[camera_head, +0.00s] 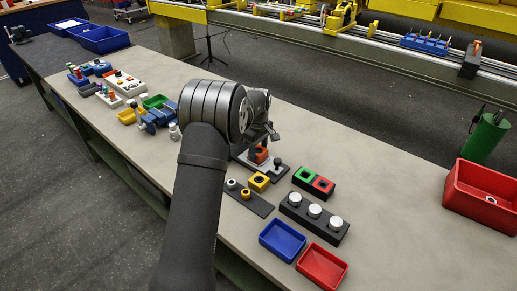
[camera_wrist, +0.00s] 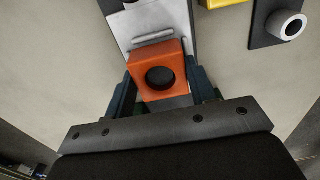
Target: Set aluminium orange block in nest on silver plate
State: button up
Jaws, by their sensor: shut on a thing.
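The orange block (camera_wrist: 159,72), with a round dark hole in its face, sits between the fingers of my gripper (camera_wrist: 160,92) in the wrist view. My gripper is shut on it. The silver plate (camera_wrist: 150,20), with a raised bar across it, lies right behind the block in that view. I cannot tell whether the block touches the plate. In the head view the orange block (camera_head: 261,155) shows just under my gripper (camera_head: 262,148), over the plate area. My arm hides part of the plate there.
A dark strip with pegs (camera_head: 249,197) and a yellow block (camera_head: 259,182) lie close in front. Green and red blocks (camera_head: 314,181), a black base with white knobs (camera_head: 314,213), and blue (camera_head: 282,240) and red (camera_head: 321,267) trays stand right.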

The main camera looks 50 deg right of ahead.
jog(key=shift+f, duration=0.35)
dwell(0.4)
jog(key=o, duration=1)
jog(key=shift+o, duration=0.2)
jog(key=shift+r, duration=3.5)
notch_tip(320, 180, down, 7)
jog(key=shift+r, duration=0.25)
